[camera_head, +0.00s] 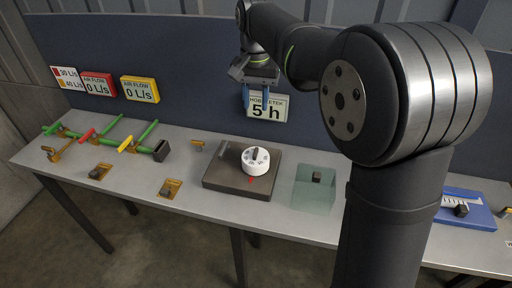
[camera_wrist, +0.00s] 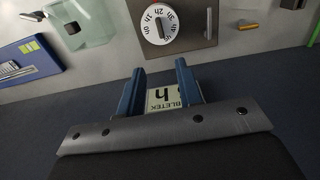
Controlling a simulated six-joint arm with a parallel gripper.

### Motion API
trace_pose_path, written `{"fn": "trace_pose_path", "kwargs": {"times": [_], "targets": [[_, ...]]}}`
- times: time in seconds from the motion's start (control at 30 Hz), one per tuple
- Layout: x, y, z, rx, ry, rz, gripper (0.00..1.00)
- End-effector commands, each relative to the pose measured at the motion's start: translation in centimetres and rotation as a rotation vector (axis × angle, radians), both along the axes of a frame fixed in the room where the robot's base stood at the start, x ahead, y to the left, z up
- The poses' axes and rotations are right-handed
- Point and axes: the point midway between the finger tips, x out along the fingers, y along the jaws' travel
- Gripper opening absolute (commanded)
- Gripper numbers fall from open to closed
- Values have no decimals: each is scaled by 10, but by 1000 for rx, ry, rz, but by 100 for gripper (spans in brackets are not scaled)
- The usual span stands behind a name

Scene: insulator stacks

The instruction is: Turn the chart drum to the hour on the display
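The chart drum (camera_head: 255,161) is a round white dial with hour marks and a dark raised grip bar across its top. It sits on a brown base plate (camera_head: 219,184), with a small red mark at its front edge. My gripper (camera_head: 255,98) is open and empty, high in front of the display and apart from the drum. Its blue fingers also show in the wrist view (camera_wrist: 159,72).
A translucent greenish tray (camera_head: 310,195) with a dark block stands right of the plate. A blue scale board (camera_head: 468,210) lies at the far right. Green pipes with red and yellow handles (camera_head: 128,145) and brass fittings stand at the left. Air-flow signs (camera_head: 140,90) hang behind.

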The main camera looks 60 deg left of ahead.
Motion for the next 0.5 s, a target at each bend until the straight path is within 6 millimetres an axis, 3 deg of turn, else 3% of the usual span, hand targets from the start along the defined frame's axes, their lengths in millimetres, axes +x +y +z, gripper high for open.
{"fn": "trace_pose_path", "kwargs": {"times": [0.17,0.5], "targets": [[0,-1,-25,-4,1,0,33],[0,-1,-100,-5,2,-2,33]]}}
